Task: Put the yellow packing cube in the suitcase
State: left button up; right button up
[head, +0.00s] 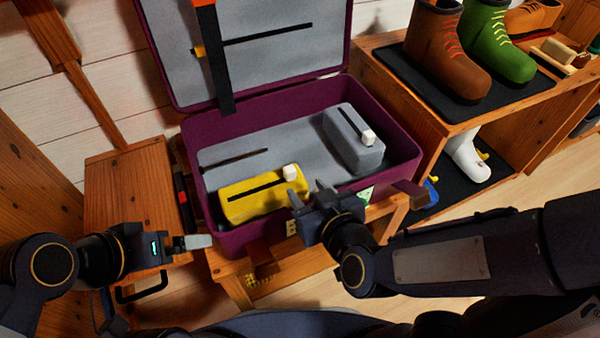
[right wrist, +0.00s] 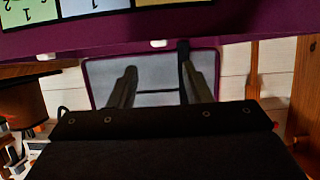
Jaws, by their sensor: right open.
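The yellow packing cube (head: 240,209), with a black zip strip and a white tab, lies inside the open purple suitcase (head: 400,130), at the front left of its grey interior. My right gripper (head: 308,193) is open, just right of the yellow cube near the suitcase's front rim, and looks empty. In the right wrist view its two fingers (right wrist: 158,82) stand apart with nothing between them, and the suitcase (right wrist: 240,27) shows beyond. My left gripper (head: 198,241) is outside the suitcase, at its front left; its finger spread cannot be made out.
A grey packing cube (head: 350,140) with a white tab sits at the suitcase's back right. The lid (head: 290,55) stands open. A wooden shelf (head: 398,93) with brown boots (head: 437,50) and green boots (head: 492,50) stands at right. A wooden stand (head: 135,180) is at left.

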jog(key=s+d+m+g, duration=0.3)
jog(key=s+d, duration=0.2)
jog(key=d, duration=0.4)
jog(key=s+d+r+m+g+h, duration=0.1)
jog(key=s+d+m+g, duration=0.2)
jog(key=s+d, duration=0.3)
jog(key=d, duration=0.2)
jog(key=shift+d+r+g+h, duration=0.3)
jog(key=shift+d+g, duration=0.1)
jog(key=shift+s, duration=0.1)
